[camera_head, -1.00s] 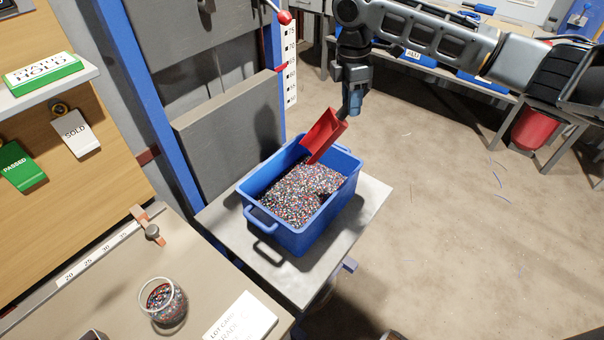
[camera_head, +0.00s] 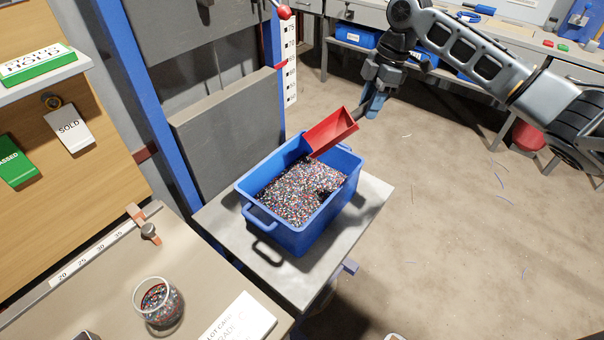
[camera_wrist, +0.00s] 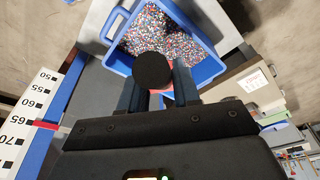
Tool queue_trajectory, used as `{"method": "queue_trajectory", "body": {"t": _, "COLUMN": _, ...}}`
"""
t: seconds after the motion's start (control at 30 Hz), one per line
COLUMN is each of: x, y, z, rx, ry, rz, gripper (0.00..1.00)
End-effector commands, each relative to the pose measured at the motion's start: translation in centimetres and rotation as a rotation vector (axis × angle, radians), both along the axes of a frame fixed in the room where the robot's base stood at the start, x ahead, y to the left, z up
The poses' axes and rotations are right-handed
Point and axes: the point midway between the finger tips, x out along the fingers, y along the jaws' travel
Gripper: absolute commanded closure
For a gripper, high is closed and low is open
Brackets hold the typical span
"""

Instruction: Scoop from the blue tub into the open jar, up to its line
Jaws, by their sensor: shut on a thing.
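The blue tub (camera_head: 296,237) stands on a small grey table and holds multicoloured granules (camera_head: 298,193), with a dip toward its right side. My gripper (camera_head: 374,104) is shut on the handle of a red scoop (camera_head: 331,132). The scoop is tilted over the tub's far rim, and I cannot tell whether it carries granules. In the wrist view the tub (camera_wrist: 208,68) lies beyond the fingers, and the scoop is mostly hidden.
A lot card (camera_head: 240,318) lies right of the jar. A ruler with a stop (camera_head: 149,232) runs along the bench. A blue post and numbered scale (camera_head: 290,65) rise behind the tub. Open floor lies to the right.

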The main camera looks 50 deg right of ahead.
Motion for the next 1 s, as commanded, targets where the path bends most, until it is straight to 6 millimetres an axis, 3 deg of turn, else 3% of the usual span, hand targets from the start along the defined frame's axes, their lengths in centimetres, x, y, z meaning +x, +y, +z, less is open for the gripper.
{"method": "queue_trajectory", "body": {"t": 0.27, "x": -0.1, "y": -0.1, "z": -0.1, "rx": 0.010, "ry": -0.006, "rz": -0.001, "gripper": 1.00}}
{"method": "queue_trajectory", "body": {"t": 0.7, "x": -1.8, "y": -2.4, "z": -2.4, "rx": 0.225, "ry": -0.167, "rz": -0.003, "gripper": 1.00}}
{"method": "queue_trajectory", "body": {"t": 1.0, "x": -2.1, "y": -2.7, "z": -2.2, "rx": 0.253, "ry": -0.191, "rz": 0.001, "gripper": 1.00}}
